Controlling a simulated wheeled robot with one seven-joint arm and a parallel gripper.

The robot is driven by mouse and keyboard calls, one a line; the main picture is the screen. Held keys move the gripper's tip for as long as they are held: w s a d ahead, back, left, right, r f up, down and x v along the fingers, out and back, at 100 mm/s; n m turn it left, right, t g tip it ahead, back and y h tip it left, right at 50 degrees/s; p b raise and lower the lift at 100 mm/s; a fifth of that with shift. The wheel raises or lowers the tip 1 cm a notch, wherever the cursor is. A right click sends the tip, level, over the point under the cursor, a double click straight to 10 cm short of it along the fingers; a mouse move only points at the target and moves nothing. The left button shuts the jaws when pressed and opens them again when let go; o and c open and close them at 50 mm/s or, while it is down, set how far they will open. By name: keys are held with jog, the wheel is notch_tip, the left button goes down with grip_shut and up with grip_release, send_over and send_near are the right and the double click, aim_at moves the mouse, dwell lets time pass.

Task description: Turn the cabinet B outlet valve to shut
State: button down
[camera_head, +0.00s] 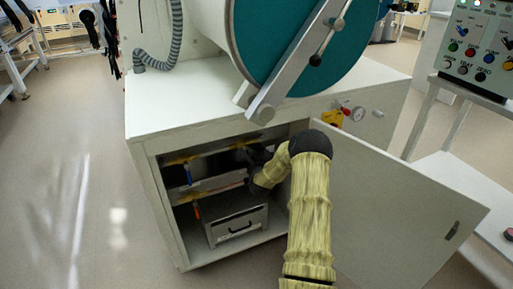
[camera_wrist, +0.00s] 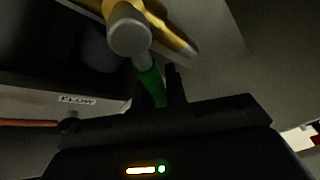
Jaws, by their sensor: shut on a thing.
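In the wrist view a valve with a round grey hub (camera_wrist: 128,36) and a green lever (camera_wrist: 151,80) sits by a yellow pipe (camera_wrist: 165,28). My gripper (camera_wrist: 158,88) is shut on the green lever, with a dark finger on each side of it. In the head view my gripper (camera_head: 258,180) is inside the open cabinet (camera_head: 138,150), and my sleeved arm comes in from the front. The green lever is hidden there. No label reading cabinet B or outlet is legible.
The cabinet door (camera_head: 385,205) stands open to the right of my arm. A blue handle (camera_head: 188,174) and an orange handle (camera_head: 196,211) hang at the left inside. A grey metal box (camera_head: 236,226) sits below. A FLOW label (camera_wrist: 77,100) shows in the wrist view.

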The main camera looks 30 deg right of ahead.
jog(key=a+f+m+g+y+p, duration=0.1)
jog(key=a+f+m+y+p, duration=0.1)
jog(key=a+m+y, duration=0.3)
jog(key=shift+w+a+f+m+g, duration=0.35)
jog(key=shift+a+f+m, duration=0.35)
jog(key=shift+m, duration=0.8)
jog(key=shift+d+f, duration=0.1)
jog(key=shift+f, duration=0.05)
jog(key=c, duration=1.4)
grip_release()
jog(key=shift+c, duration=0.2)
jog(key=shift+s, duration=0.1)
jog(key=p+v, duration=0.4)
jog(key=v, duration=1.3)
jog(key=shift+r, duration=0.25)
